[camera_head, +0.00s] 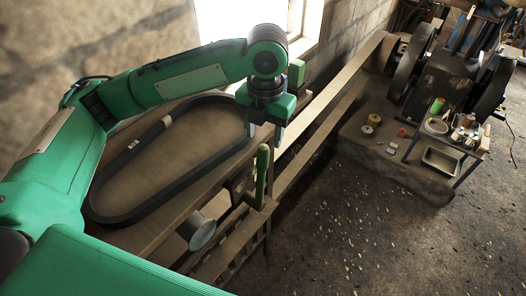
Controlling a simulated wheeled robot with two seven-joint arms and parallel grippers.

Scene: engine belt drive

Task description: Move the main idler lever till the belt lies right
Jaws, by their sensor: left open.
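A green upright lever (262,172) stands on the wooden frame just right of the table; I take it to be the idler lever. My left gripper (265,133) is open, pointing down, just above the lever's top. Its fingers look empty, and I cannot tell whether they touch the lever. A long tan flat belt (325,95) runs in two strands from behind my left gripper up to the engine (450,75) at the upper right. The belt's near end is hidden by my gripper and the frame. My right gripper is not in view.
A dark belt loop (102,180) lies on the wooden table (190,150) at left. A grey round cup-like part (198,229) sits by the frame. A small stand (455,144) with cans is at right. The floor (370,230) at lower right is open.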

